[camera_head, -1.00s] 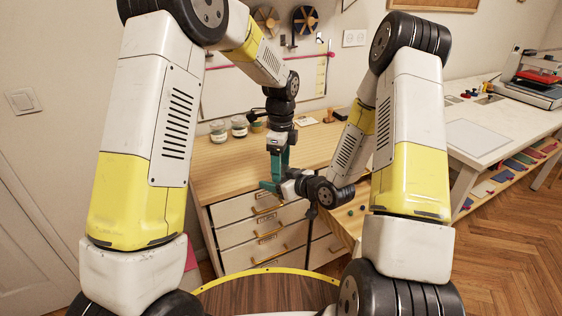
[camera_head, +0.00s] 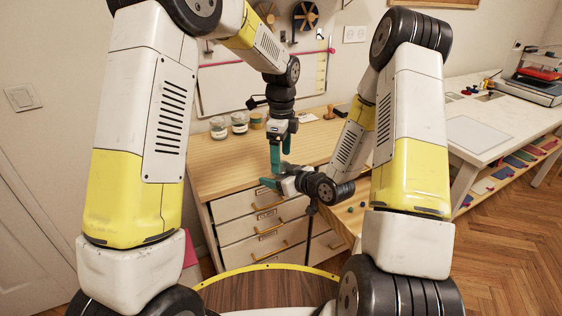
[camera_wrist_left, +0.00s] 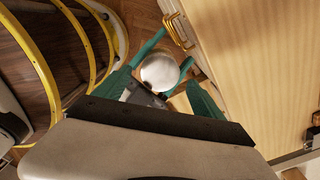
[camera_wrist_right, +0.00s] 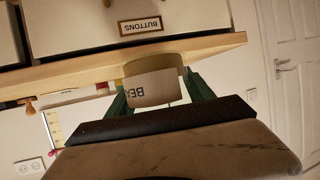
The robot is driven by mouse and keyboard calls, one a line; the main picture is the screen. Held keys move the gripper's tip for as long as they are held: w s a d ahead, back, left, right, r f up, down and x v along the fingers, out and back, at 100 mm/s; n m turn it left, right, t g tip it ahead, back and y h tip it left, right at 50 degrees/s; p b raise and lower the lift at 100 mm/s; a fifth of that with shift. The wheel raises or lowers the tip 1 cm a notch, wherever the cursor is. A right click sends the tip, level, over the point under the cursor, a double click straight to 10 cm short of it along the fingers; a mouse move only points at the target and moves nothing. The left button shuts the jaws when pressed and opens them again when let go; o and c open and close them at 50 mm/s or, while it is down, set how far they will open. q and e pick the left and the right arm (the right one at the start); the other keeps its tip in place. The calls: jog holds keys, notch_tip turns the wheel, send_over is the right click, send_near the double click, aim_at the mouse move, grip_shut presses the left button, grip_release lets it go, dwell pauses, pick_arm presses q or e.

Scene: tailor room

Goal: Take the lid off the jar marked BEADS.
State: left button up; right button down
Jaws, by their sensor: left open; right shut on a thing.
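The BEADS jar (camera_wrist_right: 150,88) is between the teal fingers of my right gripper (camera_wrist_right: 158,95), which is shut on its sides. Its pale label shows only the first letters. In the left wrist view a round silver lid (camera_wrist_left: 159,73) lies between the spread fingers of my left gripper (camera_wrist_left: 176,62). My left gripper is open; I cannot tell whether a finger touches the lid. In the head view my left gripper (camera_head: 281,155) points down just above my right gripper (camera_head: 279,181), in front of the drawers. The jar is mostly hidden there.
Several other lidded jars (camera_head: 239,123) stand at the back of the wooden counter (camera_head: 225,152). Drawers (camera_head: 262,225) with brass handles are below its front edge. One drawer label reads BUTTONS (camera_wrist_right: 141,26). The counter's left part is clear. A white table (camera_head: 475,135) stands at right.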

pick_arm(q)
jog(key=shift+r, duration=1.1)
jog(key=shift+c, duration=1.4)
notch_tip(320, 180, up, 3)
jog(key=shift+r, duration=0.1)
jog(key=shift+f, duration=4)
jog(key=c, duration=1.3)
jog(key=o, duration=1.6)
